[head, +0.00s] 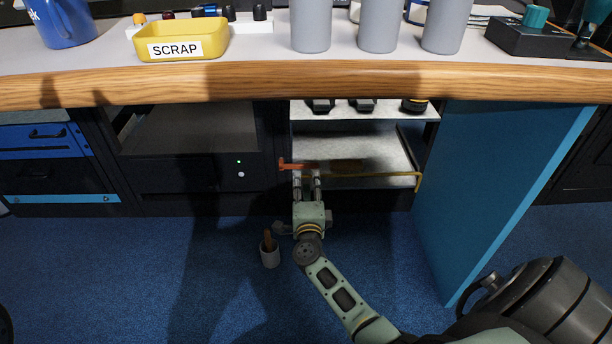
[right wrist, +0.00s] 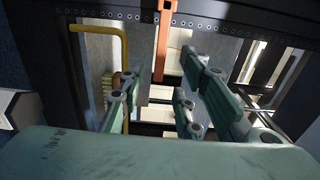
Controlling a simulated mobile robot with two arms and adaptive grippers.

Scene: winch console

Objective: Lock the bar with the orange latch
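The orange latch (head: 288,165) is at the left edge of the open cabinet bay under the bench. It also shows in the right wrist view (right wrist: 165,40) as a narrow orange strip. The yellow bar (head: 385,175) runs across the front of the bay, with a bent end at the right. In the right wrist view the bar (right wrist: 100,28) bends and passes behind a finger. My right gripper (head: 307,174) is just in front of the latch and the bar's left part, its fingers apart. In the right wrist view nothing is clearly held between them. My left gripper is not in view.
The wood-edged bench top (head: 200,87) overhangs the bay. A blue panel (head: 500,190) stands to the right. A small grey cup (head: 270,256) with a brown handle in it stands on the blue floor beside my right wrist. White shelves (head: 350,150) lie behind the bar.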

